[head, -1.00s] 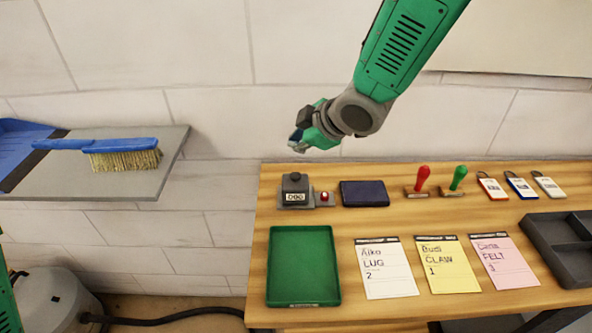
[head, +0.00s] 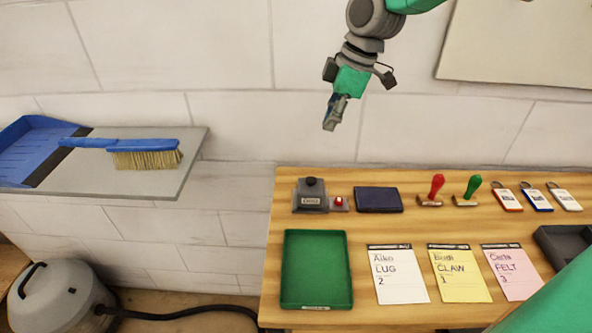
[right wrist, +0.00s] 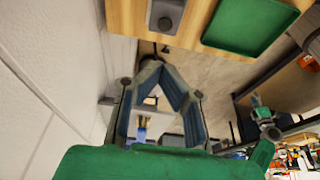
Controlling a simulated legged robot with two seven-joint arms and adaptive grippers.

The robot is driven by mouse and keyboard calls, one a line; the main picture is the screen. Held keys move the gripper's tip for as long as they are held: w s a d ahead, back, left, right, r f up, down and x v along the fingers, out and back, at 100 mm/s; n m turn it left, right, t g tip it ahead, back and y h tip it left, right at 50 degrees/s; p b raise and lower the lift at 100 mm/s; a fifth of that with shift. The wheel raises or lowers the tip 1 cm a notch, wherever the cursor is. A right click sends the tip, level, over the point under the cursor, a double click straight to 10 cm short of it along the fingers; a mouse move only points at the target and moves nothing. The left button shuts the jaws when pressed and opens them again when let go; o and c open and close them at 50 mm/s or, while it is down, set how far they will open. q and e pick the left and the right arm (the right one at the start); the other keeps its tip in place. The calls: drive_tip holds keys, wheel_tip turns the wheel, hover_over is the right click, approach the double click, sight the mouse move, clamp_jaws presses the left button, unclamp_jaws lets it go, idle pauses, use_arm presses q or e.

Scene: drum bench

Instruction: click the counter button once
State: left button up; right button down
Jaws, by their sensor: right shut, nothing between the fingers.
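The counter (head: 311,196) is a grey box with a black knob on top and a small number display on its front. It stands at the back left of the wooden bench (head: 410,222). A small red button (head: 339,202) sits on a grey base at its right side. My right gripper (head: 331,117) is shut and empty, in the air above and behind the counter, pointing down and touching nothing. In the right wrist view its fingers (right wrist: 164,72) meet at the tips, and the counter (right wrist: 165,16) shows at the top edge. My left gripper cannot be made out.
A dark blue pad (head: 378,199) lies right of the counter, then a red stamp (head: 433,192) and a green stamp (head: 468,191). A green tray (head: 317,268) and several cards are in front. The wall (head: 230,60) rises behind. The air above the counter is clear.

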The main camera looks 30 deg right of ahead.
sight(310, 179)
drive_tip(key=shift+a+r, duration=0.15)
drive_tip(key=shift+a, duration=0.15)
drive_tip(key=x, duration=0.8)
drive_tip(key=d+x, duration=0.1)
drive_tip(key=x, duration=0.3)
drive_tip(key=shift+s+a+f+p, duration=0.15)
drive_tip(key=shift+s+f+p, duration=0.2)
drive_tip(key=shift+f, duration=0.15)
drive_tip(key=shift+w+f, duration=0.1)
drive_tip(key=shift+f, duration=0.55)
